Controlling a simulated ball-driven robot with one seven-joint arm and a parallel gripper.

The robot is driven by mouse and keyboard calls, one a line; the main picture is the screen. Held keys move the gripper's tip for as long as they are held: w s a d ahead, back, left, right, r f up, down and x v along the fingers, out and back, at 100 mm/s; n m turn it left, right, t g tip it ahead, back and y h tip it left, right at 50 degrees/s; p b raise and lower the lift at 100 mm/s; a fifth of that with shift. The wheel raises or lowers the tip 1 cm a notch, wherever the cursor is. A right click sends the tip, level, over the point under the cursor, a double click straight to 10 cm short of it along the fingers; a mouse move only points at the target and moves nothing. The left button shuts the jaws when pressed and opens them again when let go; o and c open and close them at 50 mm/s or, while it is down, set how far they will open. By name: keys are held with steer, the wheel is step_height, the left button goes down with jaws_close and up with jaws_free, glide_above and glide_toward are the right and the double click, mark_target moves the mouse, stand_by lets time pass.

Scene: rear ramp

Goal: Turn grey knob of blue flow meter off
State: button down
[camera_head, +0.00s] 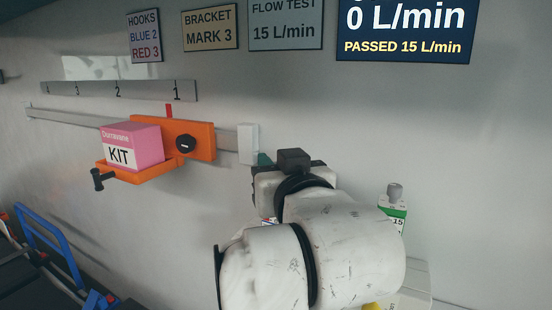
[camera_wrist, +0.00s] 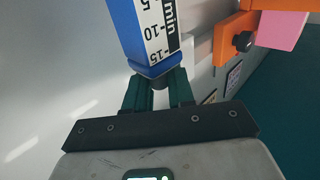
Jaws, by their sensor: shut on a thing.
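The blue flow meter (camera_wrist: 141,40) shows in the wrist view at the top centre, with a white scale marked 5, 10 and 15. Its knob (camera_wrist: 160,84) sits at the end of the meter, dark and mostly hidden between the fingers. My gripper (camera_wrist: 158,80) has its two dark green fingers shut on the knob, one on each side. In the head view my white arm hides the blue flow meter and the knob. A display (camera_head: 405,28) reads 0 L/min and PASSED 15 L/min.
A green-labelled flow meter (camera_head: 394,211) with a grey knob stands right of my arm. An orange bracket (camera_head: 202,140) on the wall rail holds a pink kit box (camera_head: 130,146); it also shows in the wrist view (camera_wrist: 231,38). Wall signs hang above.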

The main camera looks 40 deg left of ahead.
stand_by(0.3)
steer(key=c, duration=1.1)
jaws_free()
steer(key=v, duration=1)
steer(key=shift+s+d+b, duration=0.25)
steer(key=shift+d+b, duration=0.05)
steer(key=shift+d, duration=0.05)
